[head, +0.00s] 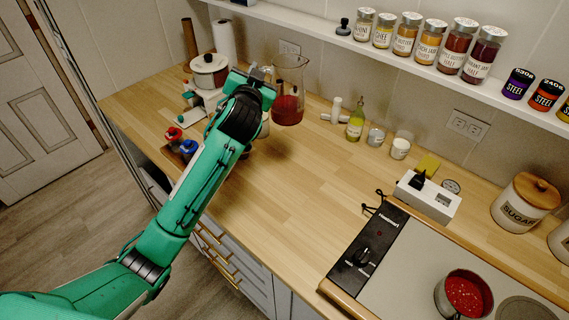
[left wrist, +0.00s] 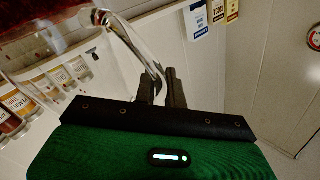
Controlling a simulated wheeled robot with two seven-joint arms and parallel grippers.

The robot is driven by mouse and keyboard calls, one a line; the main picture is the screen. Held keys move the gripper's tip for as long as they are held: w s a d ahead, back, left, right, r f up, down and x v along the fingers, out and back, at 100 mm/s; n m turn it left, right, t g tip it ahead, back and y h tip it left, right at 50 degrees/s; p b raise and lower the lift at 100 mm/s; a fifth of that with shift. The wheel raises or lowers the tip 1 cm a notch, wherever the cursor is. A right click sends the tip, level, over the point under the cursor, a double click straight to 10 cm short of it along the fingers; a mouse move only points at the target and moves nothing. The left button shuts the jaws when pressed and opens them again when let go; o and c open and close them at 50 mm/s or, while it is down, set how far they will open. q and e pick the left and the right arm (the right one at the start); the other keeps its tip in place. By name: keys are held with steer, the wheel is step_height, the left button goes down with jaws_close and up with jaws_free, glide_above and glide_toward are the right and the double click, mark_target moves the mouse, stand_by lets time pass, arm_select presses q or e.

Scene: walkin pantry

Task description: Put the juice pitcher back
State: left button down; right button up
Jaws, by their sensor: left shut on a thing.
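The juice pitcher (head: 287,92) is clear glass with red juice in its lower part. It is near the back wall of the wooden counter in the head view, upright or nearly so. I cannot tell whether its base touches the counter. My left gripper (head: 259,76) is at the pitcher's left side, with the green arm hiding part of it. In the left wrist view the gripper (left wrist: 163,88) is shut on the pitcher's curved glass handle (left wrist: 138,42). My right gripper is not in view.
A white pot (head: 209,72) and paper towel roll (head: 224,42) stand left of the pitcher. A green bottle (head: 356,120) and small jars stand to its right. A wall shelf (head: 330,38) with labelled jars runs above. The counter middle (head: 290,180) is clear; a cooktop (head: 410,275) is at front right.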

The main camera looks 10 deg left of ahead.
arm_select(q)
step_height(320, 180, down, 20)
steer(key=p, duration=0.1)
steer(key=shift+r+p, duration=0.15)
steer(key=shift+p, duration=0.2)
steer(key=c, duration=1.5)
jaws_free()
